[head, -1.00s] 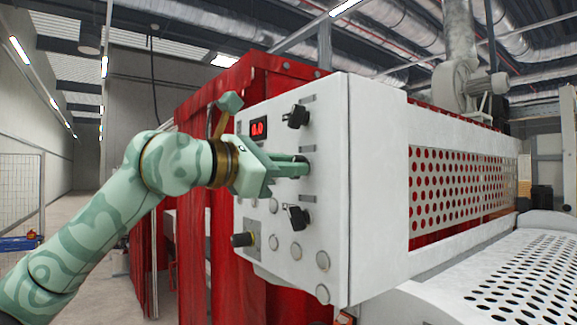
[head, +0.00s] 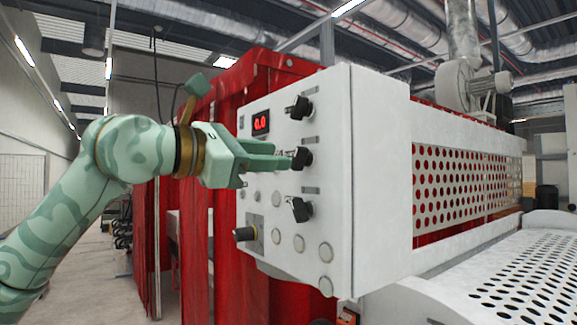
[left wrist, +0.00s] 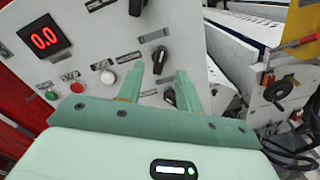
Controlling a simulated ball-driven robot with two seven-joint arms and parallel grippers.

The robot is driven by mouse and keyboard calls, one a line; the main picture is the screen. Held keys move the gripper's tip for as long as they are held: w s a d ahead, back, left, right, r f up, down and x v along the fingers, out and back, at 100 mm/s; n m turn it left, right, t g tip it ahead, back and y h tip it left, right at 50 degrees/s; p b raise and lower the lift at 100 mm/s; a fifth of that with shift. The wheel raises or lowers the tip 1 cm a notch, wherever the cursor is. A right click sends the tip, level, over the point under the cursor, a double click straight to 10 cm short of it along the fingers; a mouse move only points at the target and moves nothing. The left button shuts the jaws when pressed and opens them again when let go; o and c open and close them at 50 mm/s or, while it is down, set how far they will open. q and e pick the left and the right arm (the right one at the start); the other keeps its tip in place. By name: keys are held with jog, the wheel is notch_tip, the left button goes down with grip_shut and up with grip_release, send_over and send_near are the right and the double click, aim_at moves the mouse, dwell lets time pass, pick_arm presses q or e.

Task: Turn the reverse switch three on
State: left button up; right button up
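Three black rotary switches run down the white panel (head: 285,90): the top one (head: 300,107), the middle one (head: 301,157) and the lower one (head: 300,208). I cannot read which is reverse switch three. My left gripper (head: 288,160) points at the middle switch, its fingertips just short of it or beside it. In the left wrist view the two fingers (left wrist: 173,72) are apart with nothing between them. There the middle switch (left wrist: 158,56) shows just beyond the fingertips, and the lower switch (left wrist: 169,97) shows through the gap. My right gripper is out of view.
A red display (head: 261,123) reads 0.0. A black knob (head: 245,234) sticks out at the panel's lower left. Red (left wrist: 77,87) and white (left wrist: 107,77) buttons sit near the fingers. Red curtains (head: 190,230) hang behind the panel; a perforated guard (head: 465,185) is at right.

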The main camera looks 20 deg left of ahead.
pick_arm(q)
jog(key=b+v, duration=0.2)
jog(key=v, duration=0.9)
jog(key=shift+s+a, duration=0.2)
jog(key=shift+a, duration=0.05)
